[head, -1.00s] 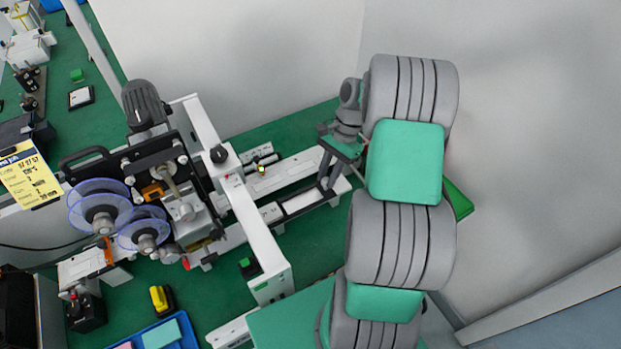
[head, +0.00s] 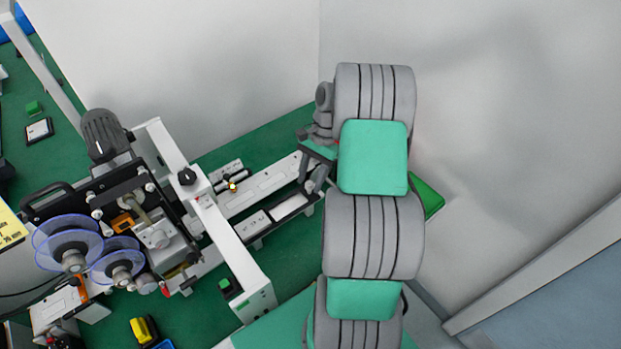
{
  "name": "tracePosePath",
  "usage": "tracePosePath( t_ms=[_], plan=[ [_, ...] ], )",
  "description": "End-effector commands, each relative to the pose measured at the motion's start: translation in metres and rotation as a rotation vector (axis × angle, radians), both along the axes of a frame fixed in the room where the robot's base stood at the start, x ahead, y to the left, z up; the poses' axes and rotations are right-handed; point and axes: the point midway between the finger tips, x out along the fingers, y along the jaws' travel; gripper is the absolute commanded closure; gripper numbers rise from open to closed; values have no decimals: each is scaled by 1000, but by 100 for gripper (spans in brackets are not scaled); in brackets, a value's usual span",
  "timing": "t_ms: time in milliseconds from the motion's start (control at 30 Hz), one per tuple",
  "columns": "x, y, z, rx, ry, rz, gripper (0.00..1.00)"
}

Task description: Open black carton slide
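The coder machine (head: 120,205) stands at left, with purple reels, a motor and a white upright frame. Its white rail (head: 265,190) runs to the right, toward my gripper. My gripper (head: 312,178) is at the right end of this rail, pointing down, its dark fingers close above or at the rail. My own arm hides part of it, and whether it is open or holds anything is unclear. I cannot pick out a black carton slide with certainty.
Two white blocks (head: 289,207) sit along the rail's near side. A yellow-and-black item (head: 144,330) lies at the lower left. The grey walls stand close behind my arm.

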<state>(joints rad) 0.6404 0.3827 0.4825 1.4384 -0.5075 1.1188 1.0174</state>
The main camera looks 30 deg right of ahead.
Motion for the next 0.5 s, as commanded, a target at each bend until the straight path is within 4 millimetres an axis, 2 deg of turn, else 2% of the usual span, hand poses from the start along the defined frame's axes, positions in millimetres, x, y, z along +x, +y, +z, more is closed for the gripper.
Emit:
tracePosePath(
  t_ms=[300,367,500],
  plan=[
    [1,-2,3,-1,-2,1,55],
    [2,-4,10,0,-2,0,55],
    [6,-16,37,-1,-5,-1,55]
  ],
)
